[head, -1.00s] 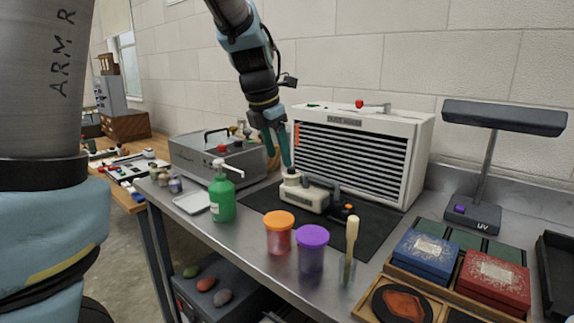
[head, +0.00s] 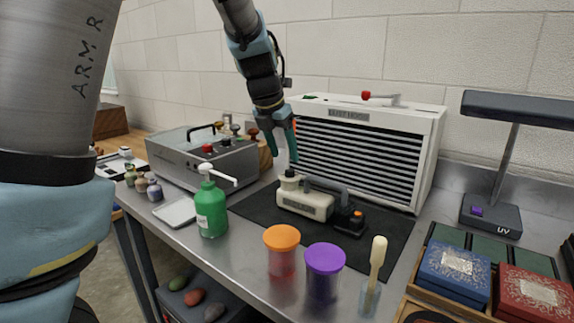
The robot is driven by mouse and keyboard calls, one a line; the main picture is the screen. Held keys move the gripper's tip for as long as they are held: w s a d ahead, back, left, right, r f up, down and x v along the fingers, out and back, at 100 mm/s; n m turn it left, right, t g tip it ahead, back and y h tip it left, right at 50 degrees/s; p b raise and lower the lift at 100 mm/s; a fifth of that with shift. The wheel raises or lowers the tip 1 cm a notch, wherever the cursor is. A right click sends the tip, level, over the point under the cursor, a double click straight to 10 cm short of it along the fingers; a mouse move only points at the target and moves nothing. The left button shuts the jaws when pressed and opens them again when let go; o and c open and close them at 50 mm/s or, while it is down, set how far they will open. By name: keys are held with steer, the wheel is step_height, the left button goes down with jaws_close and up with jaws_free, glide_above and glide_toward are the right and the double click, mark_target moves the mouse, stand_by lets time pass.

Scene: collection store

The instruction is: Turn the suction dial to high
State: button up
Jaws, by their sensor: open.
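A small cream hand-held device (head: 305,203) with a dark handle and a black-and-orange end lies on the black mat (head: 250,205). A dark round knob (head: 289,173) stands on top of its left end; I cannot read any marks on it, nor be sure it is the suction dial. My gripper (head: 282,154) points down just above this knob, its teal fingers open and empty. One finger comes close to the knob; I cannot tell whether they touch.
A green pump bottle (head: 211,208), an orange-lidded jar (head: 281,255), a purple-lidded jar (head: 323,275) and a glass with a brush (head: 371,290) stand in front. A grey machine (head: 200,165) is at left. A UV lamp (head: 490,213) and boxes (head: 455,273) are at right.

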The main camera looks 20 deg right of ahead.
mark_target(289, 170)
steer(key=shift+x, duration=2.6)
jaws_close()
